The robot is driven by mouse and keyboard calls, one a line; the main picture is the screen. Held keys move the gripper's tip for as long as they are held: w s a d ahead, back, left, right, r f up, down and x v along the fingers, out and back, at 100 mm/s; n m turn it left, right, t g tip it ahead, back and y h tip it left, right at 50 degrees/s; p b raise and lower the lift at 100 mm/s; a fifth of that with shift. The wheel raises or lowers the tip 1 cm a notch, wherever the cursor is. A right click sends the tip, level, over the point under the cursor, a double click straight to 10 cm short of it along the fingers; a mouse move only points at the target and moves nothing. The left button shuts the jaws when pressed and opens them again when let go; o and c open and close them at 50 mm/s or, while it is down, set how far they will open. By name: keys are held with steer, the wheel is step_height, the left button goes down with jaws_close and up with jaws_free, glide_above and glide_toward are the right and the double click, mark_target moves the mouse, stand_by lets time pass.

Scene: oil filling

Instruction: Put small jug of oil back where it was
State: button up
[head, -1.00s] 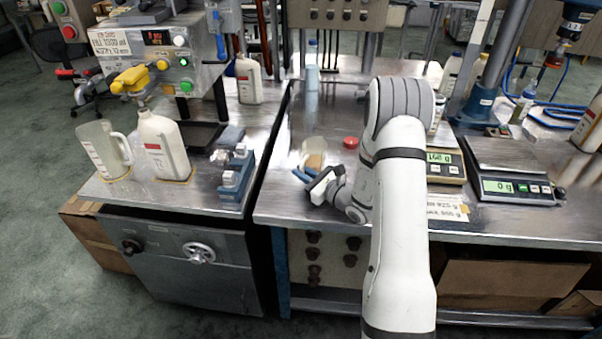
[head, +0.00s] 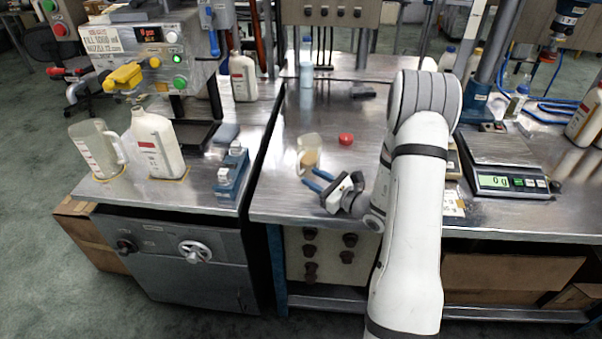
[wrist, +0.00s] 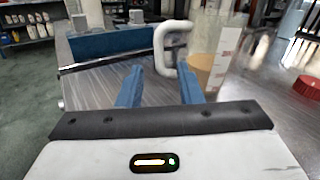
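The small jug of oil (head: 309,153) is a clear jug with amber oil in its lower part. It stands upright on the metal bench near its front left corner. In the wrist view the jug (wrist: 213,50) is at upper right, with its pale handle facing the space between my fingertips. My gripper (head: 309,178) is just in front of the jug, low over the bench. Its two blue fingers are apart and empty in the wrist view (wrist: 160,78). The handle appears just beyond the fingertips; I cannot tell the exact gap.
A red cap (head: 346,139) lies right of the jug. A scale (head: 505,182) stands on the bench's right. On the left bench are a larger clear jug (head: 95,150), a white bottle (head: 157,145) and a blue fixture (head: 231,172). A dark gap separates the benches.

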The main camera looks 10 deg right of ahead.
steer(key=v, duration=0.5)
steer(key=s+a+r+n+g+y, duration=0.1)
steer(key=s+a+r+n+g, duration=0.3)
steer(key=s+a+n+g, duration=0.3)
steer(key=s+a+r+n+g, duration=0.5)
steer(key=s+a+n+g, duration=0.1)
steer(key=s+a+n, duration=0.15)
steer(key=s+d+r+n+t+h, duration=0.1)
steer(key=s+d+r+n+h, duration=0.4)
steer(key=s+d+n+h, duration=0.3)
steer(key=shift+s+n+h, duration=1)
steer(key=shift+n+h, duration=1)
steer(key=shift+n, duration=0.25)
steer(key=shift+r, duration=0.1)
step_height(320, 180, up, 3)
steer(key=shift+s+f+p, duration=0.1)
steer(key=shift+s+p, duration=0.05)
steer(key=shift+p, duration=1)
